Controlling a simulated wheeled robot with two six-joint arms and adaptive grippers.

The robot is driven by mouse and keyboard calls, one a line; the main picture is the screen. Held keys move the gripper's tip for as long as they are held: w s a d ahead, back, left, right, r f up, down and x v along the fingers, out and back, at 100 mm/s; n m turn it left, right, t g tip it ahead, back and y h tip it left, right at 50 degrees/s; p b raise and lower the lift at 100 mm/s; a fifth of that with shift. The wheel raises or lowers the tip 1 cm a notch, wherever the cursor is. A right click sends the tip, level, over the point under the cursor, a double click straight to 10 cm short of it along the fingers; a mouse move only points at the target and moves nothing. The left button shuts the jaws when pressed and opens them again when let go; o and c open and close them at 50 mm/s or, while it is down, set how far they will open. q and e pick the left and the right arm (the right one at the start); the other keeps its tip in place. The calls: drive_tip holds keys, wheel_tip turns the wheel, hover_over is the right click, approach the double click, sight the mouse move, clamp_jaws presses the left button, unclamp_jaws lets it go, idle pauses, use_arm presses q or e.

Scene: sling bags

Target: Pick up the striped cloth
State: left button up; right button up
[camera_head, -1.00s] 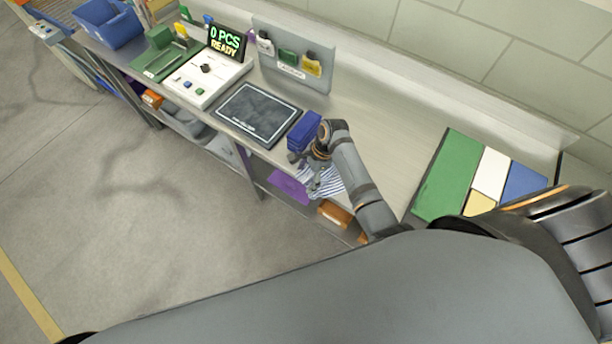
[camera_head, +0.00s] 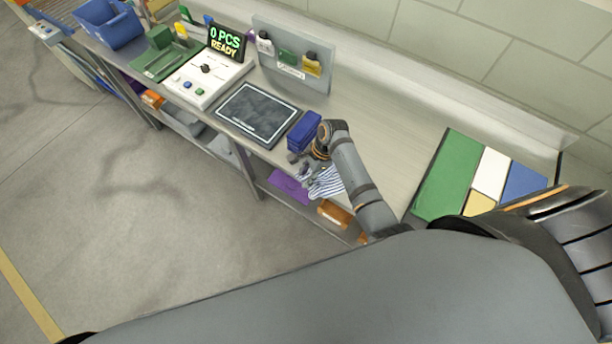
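The blue-and-white striped cloth (camera_head: 327,184) shows at the front edge of the bench, below and partly behind my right forearm. My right gripper (camera_head: 303,168) points down just left of the cloth's upper part, near a dark blue box. Its fingers are small and overlap the cloth in the picture, so I cannot tell whether they hold it or only touch it. The cloth's right side is hidden by my arm. My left gripper is not in view.
The dark blue box (camera_head: 304,131) stands on the bench (camera_head: 378,113) beside my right wrist. A black scale plate (camera_head: 257,113) lies to its left. A purple sheet (camera_head: 289,186) and orange bins (camera_head: 334,213) are on the lower shelf. A coloured panel (camera_head: 447,175) lies at right.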

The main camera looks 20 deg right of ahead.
clamp_jaws()
wheel_tip(320, 180, up, 3)
drive_tip(key=shift+p, duration=0.8)
wheel_tip(320, 180, up, 9)
